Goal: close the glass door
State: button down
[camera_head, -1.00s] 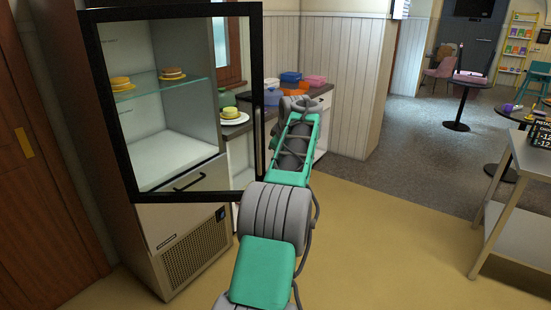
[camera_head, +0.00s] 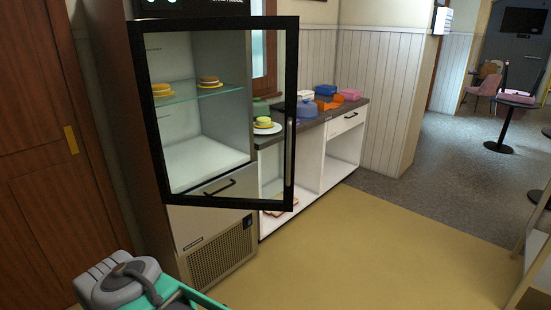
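The glass door (camera_head: 292,110) of the tall display fridge (camera_head: 215,262) stands open, swung out toward me. Its black frame surrounds clear glass, and a vertical metal handle (camera_head: 289,150) is on its right side. Through the glass I see a shelf (camera_head: 190,93) with cakes on it and the white interior. My arm shows at the lower left, in front of the fridge and apart from the door. My gripper's fingers are not visible.
A counter (camera_head: 322,122) right of the fridge holds a plate with a cake (camera_head: 264,125) and several coloured tubs (camera_head: 325,103). A brown wooden door (camera_head: 45,180) is at the left. The yellow floor (camera_head: 370,245) ahead is clear.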

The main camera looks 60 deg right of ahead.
aim_at(135, 30)
jog(key=k, duration=1.25)
jog(key=z, duration=0.55)
jog(key=i, duration=0.75)
jog(key=z, duration=0.55)
jog(key=i, duration=0.9)
jog(key=u, duration=0.35)
